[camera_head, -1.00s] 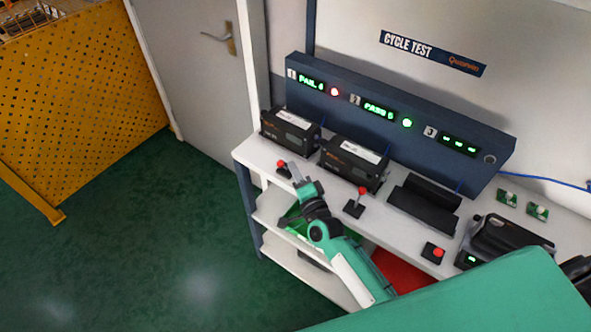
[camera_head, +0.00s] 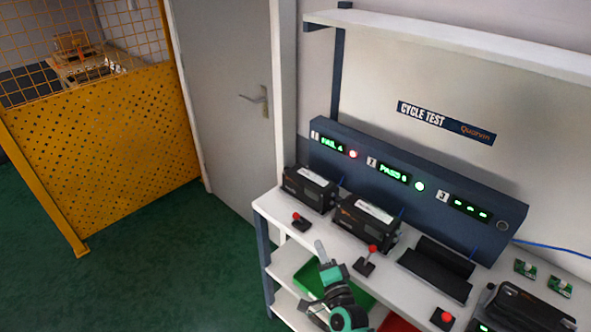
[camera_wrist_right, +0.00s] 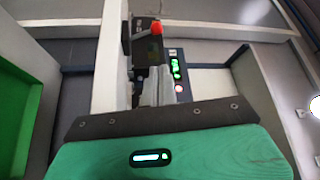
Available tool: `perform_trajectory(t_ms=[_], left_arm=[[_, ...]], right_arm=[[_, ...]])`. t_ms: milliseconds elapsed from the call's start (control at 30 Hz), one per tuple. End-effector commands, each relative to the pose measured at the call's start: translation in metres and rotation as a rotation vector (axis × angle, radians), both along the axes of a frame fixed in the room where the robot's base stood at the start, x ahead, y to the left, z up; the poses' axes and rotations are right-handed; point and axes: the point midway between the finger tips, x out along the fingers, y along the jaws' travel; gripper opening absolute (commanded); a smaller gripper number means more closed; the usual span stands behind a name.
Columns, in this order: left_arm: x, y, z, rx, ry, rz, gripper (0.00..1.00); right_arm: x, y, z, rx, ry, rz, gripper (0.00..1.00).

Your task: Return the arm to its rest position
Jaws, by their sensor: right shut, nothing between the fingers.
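My right gripper (camera_head: 321,250) is at the lower middle of the head view, in front of the bench's front edge. It is shut and empty, with the fingers together. In the right wrist view the shut fingers (camera_wrist_right: 158,88) point toward a red-knobbed lever and the display panel. My left gripper is not in view. The teal and dark right arm comes up from the bottom of the head view.
The white bench (camera_head: 270,205) carries two black positioners (camera_head: 309,188) (camera_head: 366,222), red-knobbed levers (camera_head: 366,262) and an empty black cradle (camera_head: 436,272). The panel (camera_head: 335,143) reads FAIL at 1, PASS at 2. A green bin (camera_head: 312,283) sits on the shelf below. Green floor lies open left.

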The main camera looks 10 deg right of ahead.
Motion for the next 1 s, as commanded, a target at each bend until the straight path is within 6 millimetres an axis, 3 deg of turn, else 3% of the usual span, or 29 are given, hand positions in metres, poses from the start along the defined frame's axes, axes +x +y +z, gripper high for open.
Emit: perform_trajectory(t_ms=[167,367,633,1000], left_arm=[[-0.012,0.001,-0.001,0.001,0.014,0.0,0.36],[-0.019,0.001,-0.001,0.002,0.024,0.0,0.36],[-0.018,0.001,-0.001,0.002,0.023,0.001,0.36],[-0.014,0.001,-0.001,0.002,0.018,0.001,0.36]], right_arm=[[-0.006,0.004,-0.001,-0.045,0.024,0.025,0.0],[-0.043,0.021,-0.012,-0.299,0.154,0.157,0.0],[-0.121,0.017,-0.033,-0.747,0.39,0.364,0.0],[-0.238,-0.035,-0.039,-1.215,0.732,0.604,0.0]])
